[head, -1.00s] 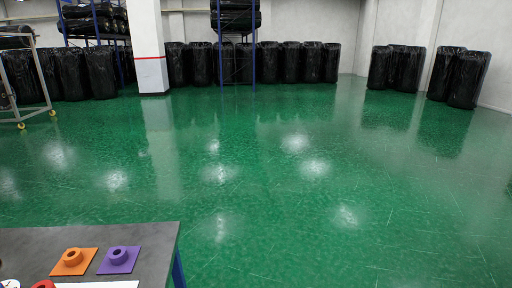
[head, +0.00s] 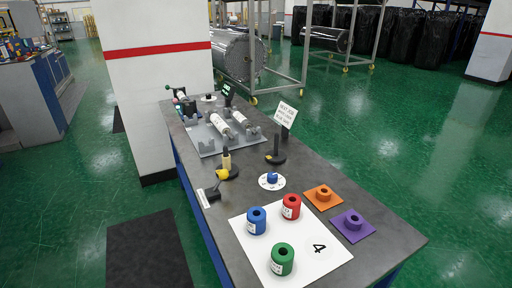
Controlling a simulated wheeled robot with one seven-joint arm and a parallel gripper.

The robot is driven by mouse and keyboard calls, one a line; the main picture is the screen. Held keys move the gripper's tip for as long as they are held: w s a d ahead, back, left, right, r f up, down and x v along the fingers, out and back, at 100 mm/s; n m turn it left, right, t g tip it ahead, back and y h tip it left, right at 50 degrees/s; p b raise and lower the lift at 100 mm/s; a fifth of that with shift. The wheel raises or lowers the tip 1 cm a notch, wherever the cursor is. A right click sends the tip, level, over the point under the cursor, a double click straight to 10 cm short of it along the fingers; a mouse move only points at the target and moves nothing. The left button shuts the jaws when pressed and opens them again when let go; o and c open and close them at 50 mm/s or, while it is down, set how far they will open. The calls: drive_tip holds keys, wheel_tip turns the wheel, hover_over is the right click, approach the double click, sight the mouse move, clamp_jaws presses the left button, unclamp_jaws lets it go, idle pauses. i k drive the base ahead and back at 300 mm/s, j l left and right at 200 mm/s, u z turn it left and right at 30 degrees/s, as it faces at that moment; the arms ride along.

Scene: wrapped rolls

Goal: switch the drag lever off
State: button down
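A small lever with a yellow knob (head: 222,174) stands on a dark base on the left edge of the grey bench (head: 330,250). It leans up and to the right. A small white label (head: 204,199) lies beside its base; its text is too small to read. I cannot tell for certain that this is the drag lever, nor which of its positions is off. A blue knob on a white dial (head: 271,180) sits to its right. My gripper is not in view.
Near the lever stand a post with a tan roll (head: 226,161) and a black post (head: 277,150). Blue (head: 256,221), red (head: 291,207) and green (head: 282,259) rolls stand on a white sheet. A white pillar (head: 155,110) rises left of the bench; green floor is open right.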

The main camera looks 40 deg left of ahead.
sight(223, 174)
drive_tip(key=i+l+u, duration=0.25)
drive_tip(key=u, duration=0.25)
drive_tip(key=i+l+u, duration=0.15)
drive_tip(key=l+u, duration=0.15)
drive_tip(key=u, duration=0.2)
drive_tip(key=i+l+u, duration=0.1)
drive_tip(key=l+u, duration=0.35)
drive_tip(key=i+l+u, duration=0.1)
drive_tip(key=l+u, duration=0.2)
drive_tip(key=u, duration=0.2)
drive_tip(key=l+u, duration=0.4)
drive_tip(key=l, duration=0.3)
drive_tip(key=k+l+u, duration=0.1)
drive_tip(key=l+u, duration=0.25)
drive_tip(key=l, duration=0.3)
